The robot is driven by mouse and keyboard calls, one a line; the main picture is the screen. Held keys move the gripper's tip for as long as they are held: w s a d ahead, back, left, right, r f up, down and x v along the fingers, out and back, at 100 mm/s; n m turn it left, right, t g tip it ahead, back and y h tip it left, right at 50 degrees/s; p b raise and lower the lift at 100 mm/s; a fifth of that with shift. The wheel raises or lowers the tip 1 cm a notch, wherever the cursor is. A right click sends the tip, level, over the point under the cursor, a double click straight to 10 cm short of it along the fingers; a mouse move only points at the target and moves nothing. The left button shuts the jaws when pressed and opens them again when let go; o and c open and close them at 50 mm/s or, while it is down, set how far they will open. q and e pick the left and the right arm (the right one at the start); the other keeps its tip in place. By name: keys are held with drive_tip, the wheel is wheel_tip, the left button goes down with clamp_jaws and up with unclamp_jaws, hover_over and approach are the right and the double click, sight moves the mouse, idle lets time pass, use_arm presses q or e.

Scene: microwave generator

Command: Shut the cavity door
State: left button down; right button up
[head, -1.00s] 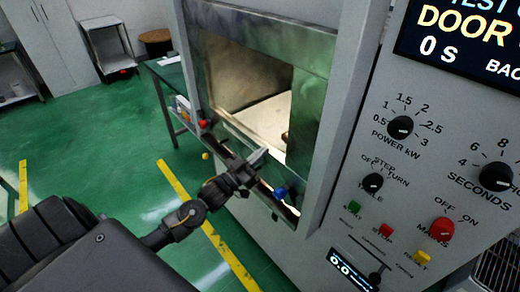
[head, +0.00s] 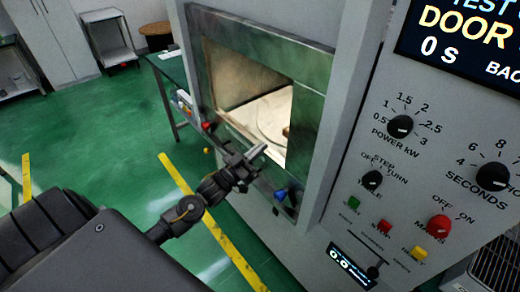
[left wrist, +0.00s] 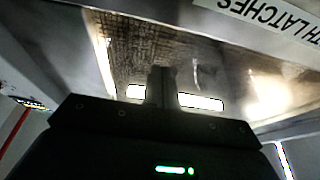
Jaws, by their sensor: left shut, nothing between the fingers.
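The cavity (head: 245,85) of the grey microwave generator stands open, with pale walls and a round plate (head: 272,118) inside. A metal surround (head: 312,100) with green reflections frames it. I cannot clearly separate the door from this surround in the head view. My left gripper (head: 258,153) is shut and empty at the cavity's lower edge, between a red knob (head: 208,127) and a blue knob (head: 281,195); contact cannot be told. In the left wrist view its fingers (left wrist: 162,85) point toward a mesh panel (left wrist: 150,45) beside a label (left wrist: 270,14) reading "TH LATCHES". My right gripper is out of view.
The control panel (head: 410,170) with dials and buttons stands right of the cavity. Its display (head: 460,35) shows "DOOR", cut off, and "0 S". A green-topped table (head: 165,68) stands behind on the left. The green floor (head: 100,120) left of the machine is mostly clear.

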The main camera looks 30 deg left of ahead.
use_arm(q)
drive_tip(key=b+v, duration=0.2)
drive_tip(key=v, duration=0.7)
drive_tip(key=shift+f, duration=0.3)
